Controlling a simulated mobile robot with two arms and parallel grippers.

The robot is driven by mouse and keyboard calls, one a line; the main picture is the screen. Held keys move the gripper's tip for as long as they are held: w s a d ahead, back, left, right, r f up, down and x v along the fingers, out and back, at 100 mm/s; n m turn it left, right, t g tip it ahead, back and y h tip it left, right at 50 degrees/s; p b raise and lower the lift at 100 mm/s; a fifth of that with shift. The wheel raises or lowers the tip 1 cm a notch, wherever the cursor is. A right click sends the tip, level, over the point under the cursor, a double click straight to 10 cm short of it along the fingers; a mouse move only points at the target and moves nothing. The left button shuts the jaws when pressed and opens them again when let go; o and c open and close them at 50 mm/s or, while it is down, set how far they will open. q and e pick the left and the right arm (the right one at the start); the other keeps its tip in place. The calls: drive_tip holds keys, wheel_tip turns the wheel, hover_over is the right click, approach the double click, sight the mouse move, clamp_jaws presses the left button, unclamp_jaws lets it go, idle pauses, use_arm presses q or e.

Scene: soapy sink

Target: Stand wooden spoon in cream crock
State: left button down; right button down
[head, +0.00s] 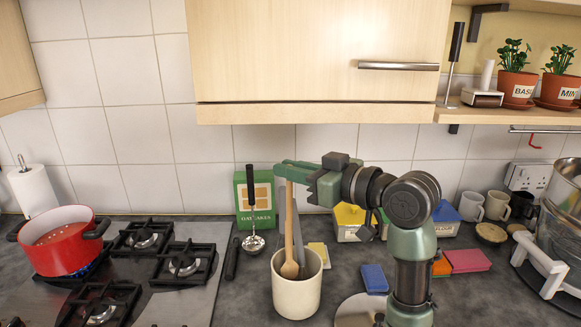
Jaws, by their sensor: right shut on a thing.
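The cream crock (297,299) stands upright on the dark counter right of the hob. My right gripper (287,172) is above the crock, shut on the top end of the wooden spoon's handle. The wooden spoon (290,228) hangs nearly upright, bowl down. Its bowl shows at the crock's mouth, overlapping the opening; I cannot tell how deep it sits or whether it touches the crock. My left gripper is not in view.
A ladle (253,240) and a green oatcakes box (243,198) stand behind left. A red pot (62,245) is on the hob. A blue sponge (374,278) and a plate (352,313) lie right of the crock. The wall cabinet (315,60) overhangs behind.

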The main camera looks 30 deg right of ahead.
drive_tip(key=shift+f+b, duration=1.6)
drive_tip(key=shift+f, duration=1)
drive_tip(key=shift+f+b, duration=1.4)
drive_tip(key=shift+f, duration=0.35)
drive_tip(key=shift+c, duration=0.9)
unclamp_jaws()
drive_tip(key=r+v, duration=0.1)
drive_tip(key=v, duration=0.7)
